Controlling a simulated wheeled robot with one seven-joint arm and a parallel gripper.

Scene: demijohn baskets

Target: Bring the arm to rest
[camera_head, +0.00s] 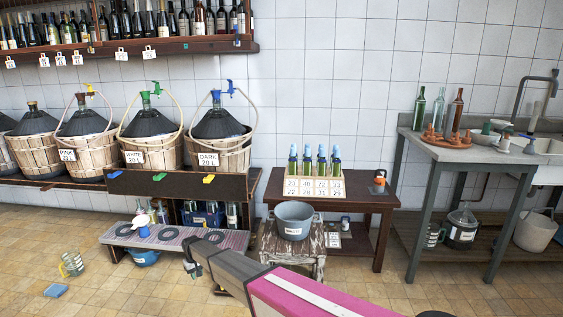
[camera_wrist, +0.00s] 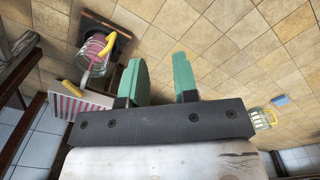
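My arm reaches in from the bottom right of the head view, with a magenta and grey link. My gripper (camera_head: 190,262) is at its far end, in front of the low striped bench (camera_head: 215,240). In the wrist view my gripper (camera_wrist: 160,72) has two green fingers standing apart. Nothing shows between them but floor tiles, so it is open and empty.
A jug (camera_head: 72,263) and a blue sponge (camera_head: 55,290) are on the floor at left. A grey pot (camera_head: 295,220) stands on a worn stool right of my gripper. Demijohn baskets (camera_head: 220,150) line the wall. Tiled floor is free at front left.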

